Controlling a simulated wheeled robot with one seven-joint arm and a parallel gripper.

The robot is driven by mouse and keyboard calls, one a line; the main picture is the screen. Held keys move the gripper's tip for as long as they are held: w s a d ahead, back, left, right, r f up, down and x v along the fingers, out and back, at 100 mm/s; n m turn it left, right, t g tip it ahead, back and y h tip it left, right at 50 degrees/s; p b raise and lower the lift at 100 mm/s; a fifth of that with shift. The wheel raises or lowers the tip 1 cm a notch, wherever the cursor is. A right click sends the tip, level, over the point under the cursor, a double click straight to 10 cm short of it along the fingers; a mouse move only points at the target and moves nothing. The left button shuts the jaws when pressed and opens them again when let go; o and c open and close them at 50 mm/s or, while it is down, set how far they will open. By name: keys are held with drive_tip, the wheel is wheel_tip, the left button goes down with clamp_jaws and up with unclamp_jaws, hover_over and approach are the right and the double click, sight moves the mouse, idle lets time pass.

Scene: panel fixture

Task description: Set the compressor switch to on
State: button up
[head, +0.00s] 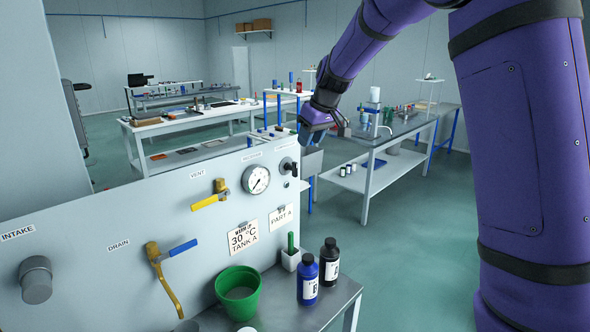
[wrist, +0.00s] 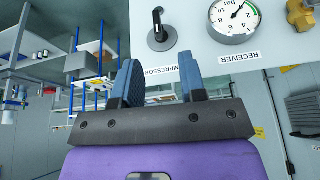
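The compressor switch (head: 288,166) is a small black lever on a round base at the panel's far right end. In the wrist view the switch (wrist: 160,30) shows at the top, its lever pointing away from the upside-down label, which is partly hidden by a finger. I cannot read an on or off mark. My gripper (head: 321,130) is above and to the right of the switch in the head view, apart from it. In the wrist view my gripper (wrist: 158,78) has its two blue-grey fingers spread, with nothing held between them.
The receiver gauge (head: 256,179) sits beside the switch, with the yellow vent valve (head: 211,196) further left. The blue-handled drain valve (head: 168,262) is lower left. A green bucket (head: 238,292) and bottles (head: 308,279) stand on the bench below. Open floor lies right of the panel.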

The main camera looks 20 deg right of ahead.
sight(297, 163)
drive_tip(key=x, duration=0.4)
drive_tip(key=w+x, duration=0.1)
drive_tip(key=x, duration=0.8)
drive_tip(key=shift+w+r, duration=0.25)
drive_tip(key=shift+w, duration=0.05)
clamp_jaws()
